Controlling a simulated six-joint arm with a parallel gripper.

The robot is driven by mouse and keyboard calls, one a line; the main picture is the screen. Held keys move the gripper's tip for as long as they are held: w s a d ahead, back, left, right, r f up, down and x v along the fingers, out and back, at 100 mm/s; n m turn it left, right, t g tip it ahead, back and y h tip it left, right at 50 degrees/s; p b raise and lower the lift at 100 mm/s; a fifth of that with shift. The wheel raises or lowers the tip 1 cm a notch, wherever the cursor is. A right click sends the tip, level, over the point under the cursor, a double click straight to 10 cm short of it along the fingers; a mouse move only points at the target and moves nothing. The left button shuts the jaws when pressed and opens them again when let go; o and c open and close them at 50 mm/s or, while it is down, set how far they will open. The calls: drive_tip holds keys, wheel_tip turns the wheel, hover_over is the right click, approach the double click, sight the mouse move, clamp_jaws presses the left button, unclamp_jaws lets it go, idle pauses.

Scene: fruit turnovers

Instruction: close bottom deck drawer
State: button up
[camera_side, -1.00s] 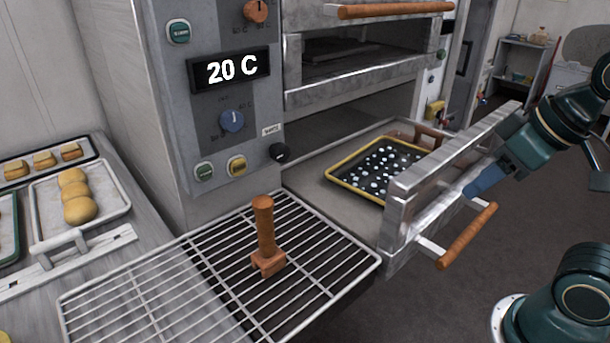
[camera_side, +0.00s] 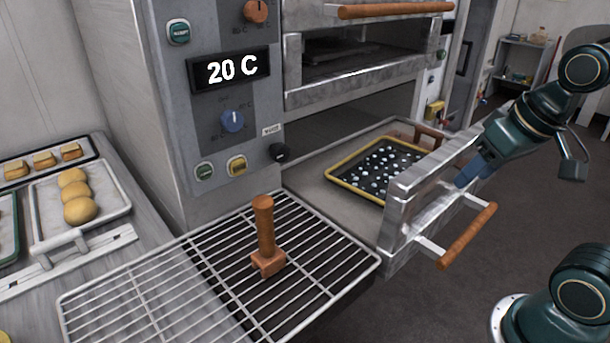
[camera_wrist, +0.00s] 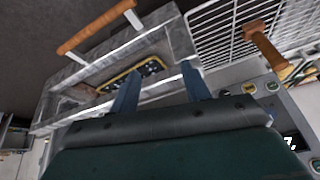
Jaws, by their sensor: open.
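The bottom deck drawer (camera_side: 318,180) is pulled out of the oven. Its metal front (camera_side: 408,232) carries a wooden bar handle (camera_side: 467,236) on the outer side. A black tray with a yellow rim (camera_side: 331,181) and pale spots lies in the drawer. My gripper (camera_side: 468,180) is at the outer face of the drawer front, above the handle; I cannot tell whether it touches. In the wrist view the two blue fingers of my gripper (camera_wrist: 160,85) are apart with nothing between them. The drawer front (camera_wrist: 180,40) and handle (camera_wrist: 95,28) also show there.
A wire rack (camera_side: 190,285) with a wooden-handled tool (camera_side: 264,235) stands left of the drawer. The upper deck (camera_side: 365,55) is above it. Trays of baked goods (camera_side: 45,225) lie on the left counter. The floor right of the drawer is clear.

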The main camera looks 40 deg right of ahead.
drive_tip(key=w+d+f+m+g, duration=0.2)
drive_tip(key=d+f+m, duration=0.4)
drive_tip(key=d, duration=0.4)
drive_tip(key=m, duration=0.9)
hover_over(475, 226)
drive_tip(key=s, duration=0.3)
wheel_tip(475, 226, down, 6)
drive_tip(key=r, duration=0.1)
drive_tip(key=shift+f+g+y, duration=0.25)
drive_tip(key=shift+g+y, duration=0.05)
drive_tip(key=shift+g, duration=0.1)
drive_tip(key=shift+w+f, duration=0.1)
drive_tip(key=shift+f, duration=0.1)
drive_tip(key=shift+w+f, duration=0.45)
drive_tip(key=shift+f, duration=1.75)
drive_tip(key=shift+w+f, duration=0.4)
drive_tip(key=shift+f, duration=1.75)
drive_tip(key=shift+w+f, duration=0.45)
drive_tip(key=shift+f, duration=1.75)
drive_tip(key=shift+c, duration=0.5)
clamp_jaws()
